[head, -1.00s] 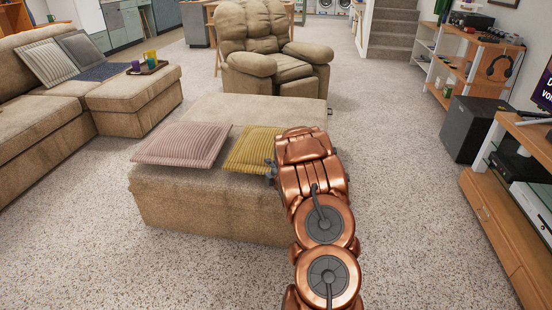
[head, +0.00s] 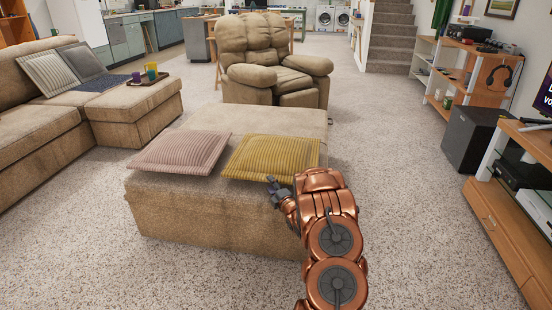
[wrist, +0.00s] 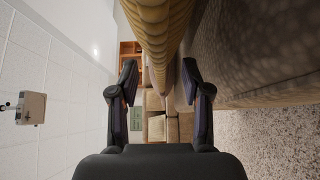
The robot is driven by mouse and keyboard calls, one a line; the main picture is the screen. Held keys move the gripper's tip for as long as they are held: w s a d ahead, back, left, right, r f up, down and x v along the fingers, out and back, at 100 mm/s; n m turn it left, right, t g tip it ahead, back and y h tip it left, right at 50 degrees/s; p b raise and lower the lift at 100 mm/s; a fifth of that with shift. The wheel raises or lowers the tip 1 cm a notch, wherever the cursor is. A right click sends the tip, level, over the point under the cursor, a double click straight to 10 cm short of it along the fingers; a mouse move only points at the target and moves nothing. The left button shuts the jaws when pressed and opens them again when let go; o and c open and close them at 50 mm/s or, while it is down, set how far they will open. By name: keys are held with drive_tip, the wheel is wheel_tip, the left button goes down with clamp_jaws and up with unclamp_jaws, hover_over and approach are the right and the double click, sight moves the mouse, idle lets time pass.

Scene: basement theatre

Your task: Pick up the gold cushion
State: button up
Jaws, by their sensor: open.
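The gold cushion (head: 272,157) is ribbed and lies flat on the beige ottoman (head: 220,215), at its front right. In the wrist view the gold cushion (wrist: 158,25) shows edge-on at the top, ahead of the open fingers and roughly in line with the space between them. My gripper (head: 274,188) is at the cushion's front right edge in the head view. My gripper (wrist: 158,85) is open, with nothing between its fingers in the wrist view. I cannot tell whether a fingertip touches the cushion.
A pink ribbed cushion (head: 181,152) lies left of the gold one on the ottoman. A beige armchair (head: 272,60) stands behind the ottoman. A sofa (head: 30,125) is at the left, and a wooden media cabinet (head: 505,215) and black speaker (head: 472,138) are at the right. Carpet between is clear.

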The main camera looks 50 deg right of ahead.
sight(268, 182)
drive_tip(key=shift+b+x, duration=0.5)
drive_tip(key=shift+x, duration=1.55)
drive_tip(key=shift+a, duration=0.15)
clamp_jaws()
